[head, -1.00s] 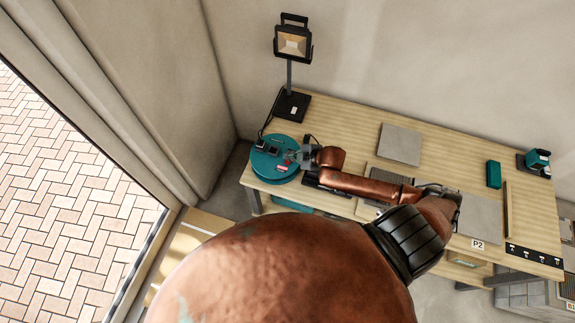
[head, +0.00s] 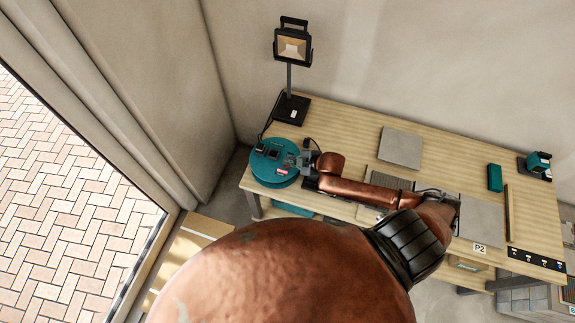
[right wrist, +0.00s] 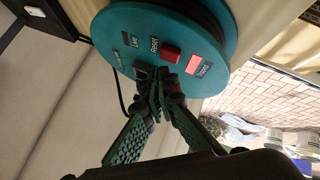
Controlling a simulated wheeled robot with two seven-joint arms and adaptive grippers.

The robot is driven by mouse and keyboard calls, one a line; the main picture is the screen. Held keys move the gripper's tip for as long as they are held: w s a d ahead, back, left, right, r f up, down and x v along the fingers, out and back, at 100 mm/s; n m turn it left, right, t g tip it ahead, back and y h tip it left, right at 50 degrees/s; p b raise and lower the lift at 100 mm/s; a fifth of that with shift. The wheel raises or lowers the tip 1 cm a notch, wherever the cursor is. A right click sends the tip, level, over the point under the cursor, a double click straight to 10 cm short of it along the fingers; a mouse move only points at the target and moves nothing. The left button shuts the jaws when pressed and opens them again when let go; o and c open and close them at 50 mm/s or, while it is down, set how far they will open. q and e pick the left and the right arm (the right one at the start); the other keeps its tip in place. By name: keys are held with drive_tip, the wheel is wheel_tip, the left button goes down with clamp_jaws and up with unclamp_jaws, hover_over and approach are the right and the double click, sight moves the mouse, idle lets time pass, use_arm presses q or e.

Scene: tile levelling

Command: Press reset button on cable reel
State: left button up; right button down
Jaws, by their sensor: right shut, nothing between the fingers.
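The cable reel (head: 262,178) is a teal drum lying flat on the left end of the workbench. In the right wrist view its round face (right wrist: 110,31) carries a red button (right wrist: 171,54) beside the label "Reset". My right gripper (head: 291,160) is shut and empty over the reel's face. In the right wrist view its fingertips (right wrist: 160,82) show just below the red button, partly in front of a black part of the panel. I cannot tell whether the fingertips touch the face. My left gripper is not in view.
A work lamp (head: 292,46) stands behind the reel on a black base (head: 291,108). Grey tiles (head: 401,147), a teal block (head: 494,177) and a teal-and-black tool (head: 538,163) lie farther right on the workbench (head: 345,125). A black cable (right wrist: 122,92) runs beside the reel.

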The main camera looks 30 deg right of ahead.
drive_tip(key=shift+f, duration=0.1)
idle(0.6)
drive_tip(key=shift+f, duration=0.3)
drive_tip(key=shift+f, duration=0.55)
idle(0.9)
drive_tip(key=shift+r, duration=0.1)
drive_tip(key=shift+r+p, duration=0.85)
wheel_tip(320, 180, up, 5)
drive_tip(key=p, duration=0.5)
drive_tip(key=shift+r, duration=0.1)
